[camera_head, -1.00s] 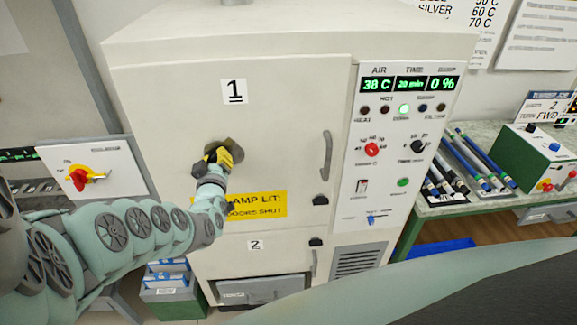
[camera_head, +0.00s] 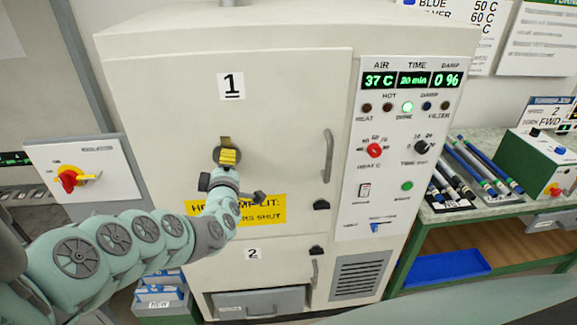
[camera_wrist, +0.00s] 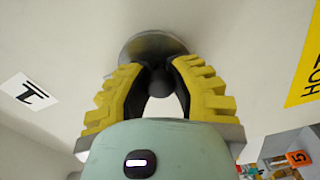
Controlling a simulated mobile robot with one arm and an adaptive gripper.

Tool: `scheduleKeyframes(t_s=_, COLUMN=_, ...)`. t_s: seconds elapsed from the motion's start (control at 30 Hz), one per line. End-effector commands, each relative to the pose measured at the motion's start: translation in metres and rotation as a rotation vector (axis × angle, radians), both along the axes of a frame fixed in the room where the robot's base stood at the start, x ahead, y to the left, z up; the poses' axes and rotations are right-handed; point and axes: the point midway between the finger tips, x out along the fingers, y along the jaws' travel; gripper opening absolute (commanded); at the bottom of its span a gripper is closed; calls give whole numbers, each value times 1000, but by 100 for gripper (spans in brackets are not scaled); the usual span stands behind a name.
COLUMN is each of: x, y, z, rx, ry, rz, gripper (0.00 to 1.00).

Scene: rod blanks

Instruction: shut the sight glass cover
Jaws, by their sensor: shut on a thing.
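The sight glass cover is a grey round plate on the upper door, marked 1. In the wrist view the plate (camera_wrist: 153,44) lies just beyond my fingertips. My gripper (camera_head: 228,157) is in front of the door; its yellow fingers also show in the wrist view (camera_wrist: 160,72). They are closed around a small dark knob (camera_wrist: 159,84) at the plate. In the head view the fingers hide much of the plate, and a small brownish patch (camera_head: 225,141) shows just above them. I cannot tell how much of the glass is covered.
The upper door's handle (camera_head: 328,156) and the control panel (camera_head: 392,145) are to the right. A yellow sign (camera_head: 262,211) is below my gripper, partly hidden by my arm.

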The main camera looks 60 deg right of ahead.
Motion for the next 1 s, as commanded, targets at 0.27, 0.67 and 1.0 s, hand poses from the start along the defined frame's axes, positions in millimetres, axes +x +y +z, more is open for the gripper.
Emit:
scheduleKeyframes(t_s=0.27, x=-3, y=-2, z=1, rx=-40, ry=44, rz=-2, gripper=0)
scheduleKeyframes(t_s=0.67, x=-4, y=-3, z=1, rx=-44, ry=50, rz=-3, gripper=0)
scheduleKeyframes(t_s=1.0, x=-3, y=-3, z=0, rx=-43, ry=49, rz=-2, gripper=54)
